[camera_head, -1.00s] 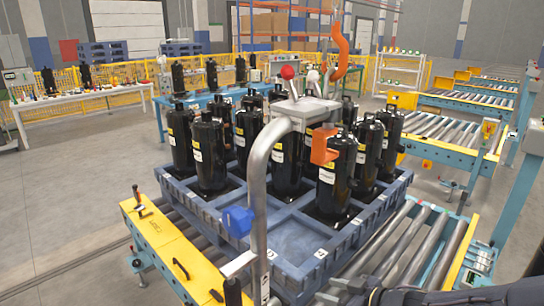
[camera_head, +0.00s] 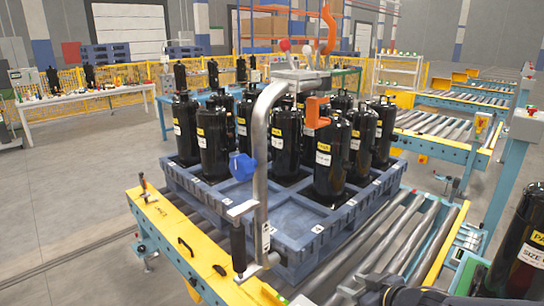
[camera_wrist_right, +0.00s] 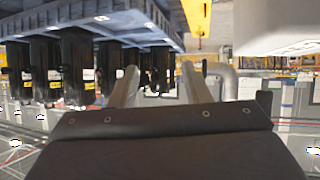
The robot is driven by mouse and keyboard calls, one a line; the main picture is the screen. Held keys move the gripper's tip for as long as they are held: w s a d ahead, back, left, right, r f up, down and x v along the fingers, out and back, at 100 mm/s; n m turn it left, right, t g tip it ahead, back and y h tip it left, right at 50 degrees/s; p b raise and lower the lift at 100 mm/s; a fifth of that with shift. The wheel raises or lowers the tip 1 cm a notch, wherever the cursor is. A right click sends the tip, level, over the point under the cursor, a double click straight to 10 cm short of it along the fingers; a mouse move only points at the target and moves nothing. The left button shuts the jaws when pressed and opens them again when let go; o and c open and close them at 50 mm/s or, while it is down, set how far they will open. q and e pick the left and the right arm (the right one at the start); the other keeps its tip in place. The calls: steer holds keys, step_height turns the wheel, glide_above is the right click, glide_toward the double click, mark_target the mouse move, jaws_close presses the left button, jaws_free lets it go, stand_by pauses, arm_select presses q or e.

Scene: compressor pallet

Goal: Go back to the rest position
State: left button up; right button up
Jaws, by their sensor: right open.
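My right gripper (camera_head: 348,291) shows dark at the bottom edge of the head view, in front of the roller conveyor. In the right wrist view its two grey fingers (camera_wrist_right: 158,88) stand apart with nothing held between them. That view appears upside down, with the pallet and dark compressors beyond the fingers. My left gripper is not in view. In the head view the blue pallet (camera_head: 292,239) carries several black compressors (camera_head: 212,146), and its front-left compartments are bare.
Another black compressor (camera_head: 520,245) stands close at the lower right. Roller conveyors (camera_head: 447,128) run behind. Open floor (camera_head: 75,190) lies left.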

steer(key=s+d+f+m+h+b, duration=0.55)
steer(key=s+d+f+b, duration=0.3)
steer(key=f+b, duration=0.4)
arm_select(q)
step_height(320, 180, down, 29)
steer(key=b, duration=1.5)
arm_select(e)
steer(key=s+a+f+m+g+y, duration=0.15)
steer(key=s+a+f, duration=0.25)
steer(key=s+f, duration=0.4)
steer(key=s+a+f+m+g+y, duration=0.1)
steer(key=s+a+f+g+y, duration=0.15)
steer(key=s+f, duration=0.5)
arm_select(q)
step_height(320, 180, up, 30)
steer(key=p, duration=2.9)
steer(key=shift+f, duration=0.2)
arm_select(e)
step_height(320, 180, up, 32)
steer(key=s+g, duration=0.1)
steer(key=shift+s+a, duration=0.35)
steer(key=shift+a, duration=0.1)
steer(key=shift+f, duration=0.15)
